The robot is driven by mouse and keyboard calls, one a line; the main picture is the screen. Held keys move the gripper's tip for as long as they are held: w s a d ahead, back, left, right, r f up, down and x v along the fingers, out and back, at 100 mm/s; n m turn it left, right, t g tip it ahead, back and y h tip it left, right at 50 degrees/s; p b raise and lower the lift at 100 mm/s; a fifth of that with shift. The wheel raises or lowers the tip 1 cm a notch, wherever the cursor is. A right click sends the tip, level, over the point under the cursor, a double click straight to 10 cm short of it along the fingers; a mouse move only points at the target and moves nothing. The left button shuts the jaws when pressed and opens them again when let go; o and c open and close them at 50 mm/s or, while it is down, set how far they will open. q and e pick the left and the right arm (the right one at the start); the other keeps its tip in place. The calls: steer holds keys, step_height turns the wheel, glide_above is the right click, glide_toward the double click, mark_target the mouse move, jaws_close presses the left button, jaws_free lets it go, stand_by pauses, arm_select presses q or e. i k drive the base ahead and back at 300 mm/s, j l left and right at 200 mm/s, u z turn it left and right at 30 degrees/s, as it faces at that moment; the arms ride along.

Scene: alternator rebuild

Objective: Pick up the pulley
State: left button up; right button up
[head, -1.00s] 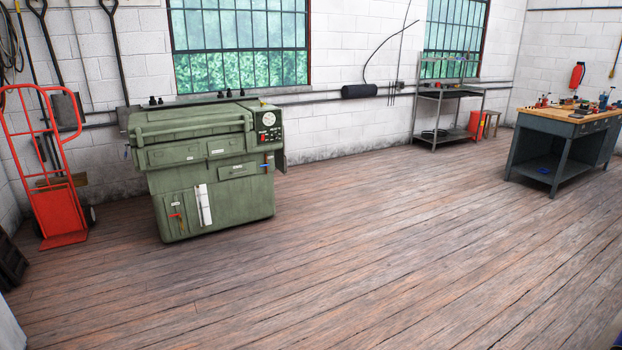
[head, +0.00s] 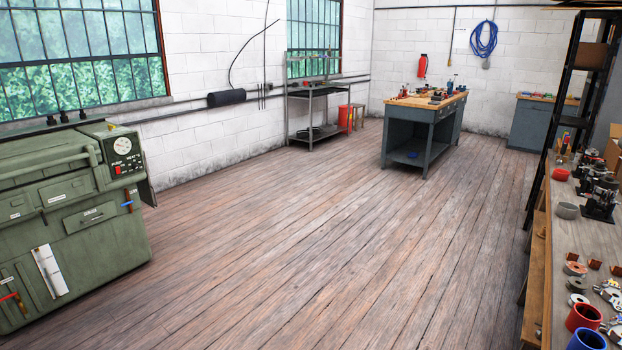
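I cannot make out for certain which thing is the pulley. Several small round metal parts (head: 577,284) lie on the near workbench (head: 560,240) at the right edge, and they are too small to tell apart. Darker assembled units (head: 602,197) stand farther along the same bench. More small items lie on the wooden top of the blue-grey workbench (head: 427,102) across the room, also too small to name. Neither of my grippers is in view.
A green machine (head: 70,215) stands at the left. A metal shelf (head: 313,110) stands by the far wall. The wooden floor (head: 290,250) between is clear.

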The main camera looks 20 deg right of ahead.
mark_target(575, 285)
steer(key=i+l+z, duration=0.15)
steer(key=i+z, duration=0.5)
steer(key=z, duration=0.2)
steer(key=i+z, duration=0.45)
steer(key=i+j+z, duration=0.2)
steer(key=z, duration=0.25)
steer(key=i+j+z, duration=0.25)
steer(key=z, duration=0.2)
steer(key=j, duration=0.1)
